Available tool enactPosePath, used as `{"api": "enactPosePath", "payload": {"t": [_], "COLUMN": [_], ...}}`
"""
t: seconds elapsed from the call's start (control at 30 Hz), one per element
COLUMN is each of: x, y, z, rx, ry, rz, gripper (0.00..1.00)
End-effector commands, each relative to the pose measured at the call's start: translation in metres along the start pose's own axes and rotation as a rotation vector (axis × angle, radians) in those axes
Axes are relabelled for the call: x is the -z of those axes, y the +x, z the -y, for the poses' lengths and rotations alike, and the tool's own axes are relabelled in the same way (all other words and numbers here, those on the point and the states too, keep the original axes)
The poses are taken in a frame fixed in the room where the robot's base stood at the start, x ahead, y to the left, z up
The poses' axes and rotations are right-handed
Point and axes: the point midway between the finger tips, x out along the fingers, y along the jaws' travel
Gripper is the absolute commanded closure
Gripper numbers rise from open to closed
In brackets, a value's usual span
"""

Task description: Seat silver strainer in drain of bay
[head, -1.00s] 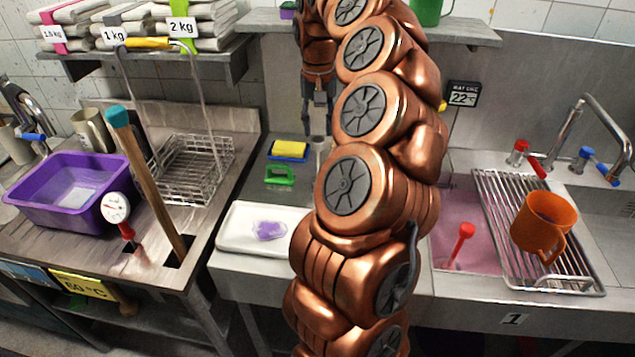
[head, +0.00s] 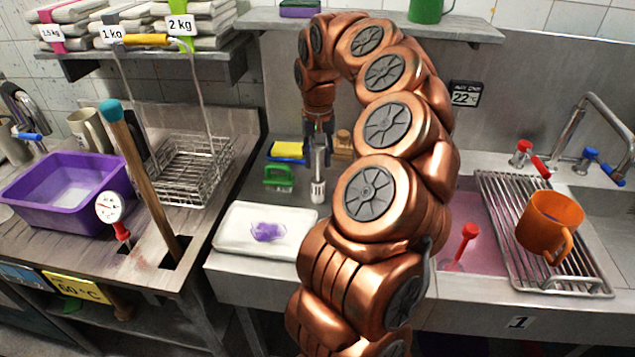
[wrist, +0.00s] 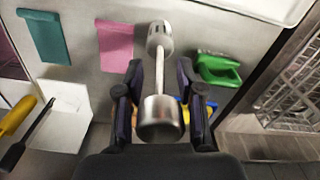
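The silver strainer (head: 318,186) hangs upright from my gripper (head: 318,152), slotted end down, above the grey counter. In the wrist view my gripper (wrist: 160,85) has a finger on each side of the strainer; its round silver top (wrist: 161,118), thin stem and slotted end (wrist: 160,36) show. The strainer appears held between the fingers, though the contact is partly hidden. The sink bay (head: 480,225) marked 1 holds pink liquid, with a red upright-handled piece (head: 467,240) standing in it. No open drain shows; my arm hides the bay's left part.
A metal rack (head: 510,235) with an orange mug (head: 549,226) covers the bay's right side. A white tray (head: 228,228) with a purple patch, a green-handled brush (head: 278,178) and a sponge (head: 288,150) are near the gripper. A wire basket (head: 185,170) stands left.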

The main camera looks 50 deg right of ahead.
Motion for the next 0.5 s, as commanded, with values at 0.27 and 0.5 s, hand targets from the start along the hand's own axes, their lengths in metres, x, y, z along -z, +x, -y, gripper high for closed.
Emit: {"api": "enactPosePath", "payload": {"t": [0.27,0.5], "x": [-0.0001,-0.0002], "y": [-0.0005,-0.0006], "z": [0.0000,0.0001], "rx": [-0.001,-0.001], "ry": [0.000,0.000], "rz": [0.000,0.001], "gripper": [0.82,1.00]}}
